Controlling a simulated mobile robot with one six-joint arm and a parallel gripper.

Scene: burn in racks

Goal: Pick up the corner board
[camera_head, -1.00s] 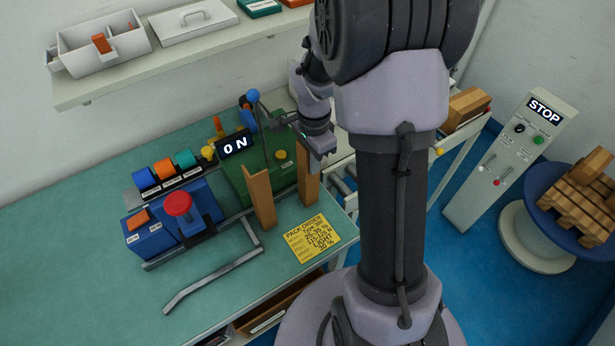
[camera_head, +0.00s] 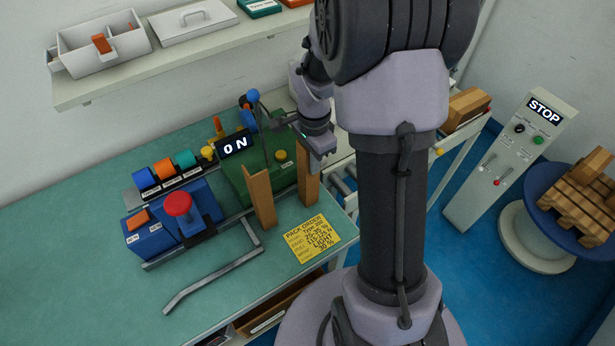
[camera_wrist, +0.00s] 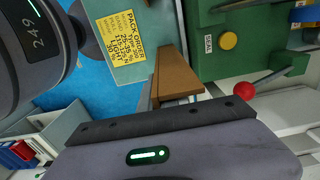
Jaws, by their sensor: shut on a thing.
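Two brown corner boards stand upright side by side on the green bench top. The left corner board (camera_head: 261,199) stands in front of the green machine, apart from my gripper. My gripper (camera_head: 317,158) is shut on the top of the right corner board (camera_head: 308,184), which is upright close to the bench's right edge. Whether its foot touches the bench is hard to tell. In the wrist view brown board (camera_wrist: 176,80) shows beyond the dark gripper body; the fingertips and the grip are hidden there.
A yellow pack order card (camera_head: 307,239) lies in front of the boards. The green machine (camera_head: 238,183) with a lever stands behind them, and a blue unit with a red button (camera_head: 178,205) to the left. A bent grey rail (camera_head: 213,278) lies at the front.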

